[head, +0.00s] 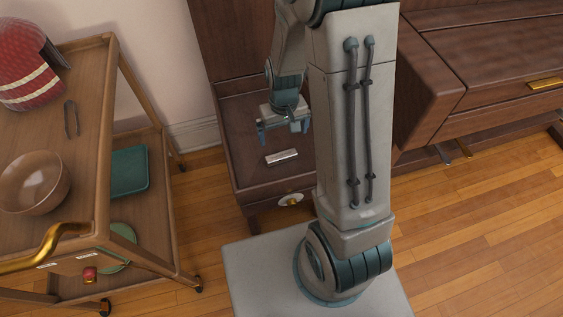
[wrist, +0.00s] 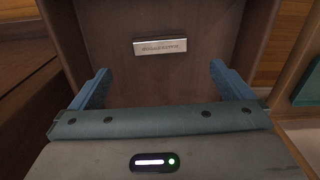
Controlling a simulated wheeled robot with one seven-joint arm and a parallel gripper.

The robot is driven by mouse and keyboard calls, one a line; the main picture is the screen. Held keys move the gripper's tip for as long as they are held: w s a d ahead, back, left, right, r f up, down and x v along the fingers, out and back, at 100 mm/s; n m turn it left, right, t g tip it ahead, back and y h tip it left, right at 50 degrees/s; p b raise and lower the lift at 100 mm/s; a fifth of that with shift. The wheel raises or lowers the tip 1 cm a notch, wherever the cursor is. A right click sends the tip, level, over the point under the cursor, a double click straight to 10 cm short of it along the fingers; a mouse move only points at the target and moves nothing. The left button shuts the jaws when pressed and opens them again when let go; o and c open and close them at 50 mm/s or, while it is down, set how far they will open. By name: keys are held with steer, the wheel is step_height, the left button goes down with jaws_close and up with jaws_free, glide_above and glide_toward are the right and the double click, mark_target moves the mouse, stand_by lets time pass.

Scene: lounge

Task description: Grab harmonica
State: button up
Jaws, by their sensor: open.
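The harmonica (head: 282,157) is a small silver bar lying flat on the dark wooden cabinet top (head: 250,170), near its front. In the wrist view the harmonica (wrist: 160,46) shows at upper centre, with lettering on its face. My gripper (head: 284,134) is open and empty, above the cabinet top and a little behind the harmonica in the head view. In the wrist view its two blue fingers (wrist: 158,82) stand wide apart, and the harmonica shows beyond their tips, roughly centred between them. Nothing hides the harmonica.
A wooden trolley (head: 95,60) at left carries a brown bowl (head: 33,182), tongs (head: 71,118) and a red patterned object (head: 30,75). A green tray (head: 129,171) sits on its lower shelf. A dark wooden piano (head: 490,70) stands at right. Bare floor lies between trolley and cabinet.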

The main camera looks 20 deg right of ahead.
steer(key=b, duration=0.3)
glide_above(283, 157)
steer(key=f, duration=0.5)
steer(key=s+f, duration=0.1)
steer(key=f, duration=0.2)
steer(key=shift+a+f, duration=0.1)
steer(key=shift+f, duration=0.1)
steer(key=shift+w+f+b, duration=0.25)
steer(key=shift+f+b, duration=0.55)
steer(key=shift+f, duration=0.6)
steer(key=shift+w+f+b, duration=0.2)
steer(key=shift+f+b, duration=0.6)
steer(key=shift+f, duration=0.55)
steer(key=shift+r, duration=0.1)
steer(key=c, duration=0.6)
